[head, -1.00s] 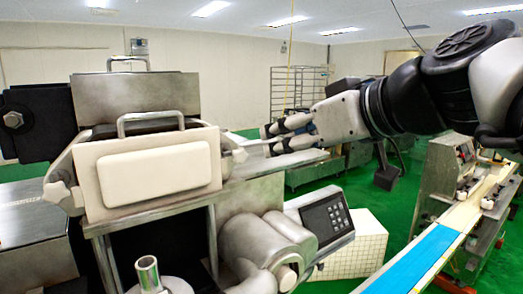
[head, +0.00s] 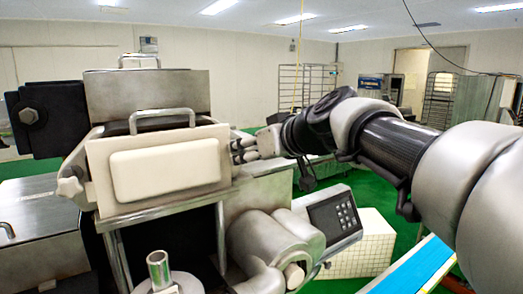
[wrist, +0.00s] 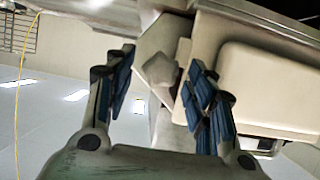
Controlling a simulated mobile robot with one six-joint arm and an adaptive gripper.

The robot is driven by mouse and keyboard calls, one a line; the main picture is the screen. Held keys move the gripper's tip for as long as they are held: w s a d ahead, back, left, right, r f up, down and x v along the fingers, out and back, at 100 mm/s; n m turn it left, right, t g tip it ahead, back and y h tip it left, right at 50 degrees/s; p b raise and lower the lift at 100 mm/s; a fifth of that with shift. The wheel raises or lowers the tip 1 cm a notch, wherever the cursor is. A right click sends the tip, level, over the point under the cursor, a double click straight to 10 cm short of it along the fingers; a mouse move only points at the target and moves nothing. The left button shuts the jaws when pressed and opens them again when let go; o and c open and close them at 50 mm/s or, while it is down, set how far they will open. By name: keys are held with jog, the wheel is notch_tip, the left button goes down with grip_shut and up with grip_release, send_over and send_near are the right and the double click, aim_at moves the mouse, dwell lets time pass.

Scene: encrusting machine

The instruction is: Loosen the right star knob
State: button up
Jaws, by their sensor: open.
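The right star knob (wrist: 161,71) is pale and blunt-lobed, and shows in the wrist view between the two fingers, in front of a pale bracket. In the head view my gripper covers its place at the machine's right side. My gripper (head: 240,148) is open, its fingers pointing left at the right edge of the front cover (head: 165,168). In the wrist view the blue-padded fingers of the gripper (wrist: 158,74) stand on either side of the knob. The right finger looks closer to it; I cannot tell whether it touches.
The left star knob (head: 70,187) sits at the cover's left edge. A metal handle (head: 162,119) stands above the cover. Below my arm are a control panel (head: 332,218) and a rounded metal housing (head: 275,245). A blue conveyor belt (head: 420,268) lies at lower right.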

jog(key=shift+c, duration=0.4)
jog(key=c, duration=1)
jog(key=shift+w+d+f+m+g+y+b, duration=0.1)
jog(key=shift+d+f+m+g+y+b, duration=0.1)
jog(key=shift+m+y+b, duration=1.55)
jog(key=shift+w+d+f+m+g+y+b, duration=0.2)
jog(key=shift+m+y+b, duration=0.6)
jog(key=shift+m, duration=1.7)
jog(key=shift+w+d+f+m+g+y+b, duration=0.1)
jog(key=shift+d+f+m+g+y+b, duration=0.1)
jog(key=shift+m+y+b, duration=1.5)
jog(key=shift+a+m+h+p, duration=0.1)
jog(key=shift+m+h+p, duration=0.2)
jog(key=shift+m+h, duration=0.3)
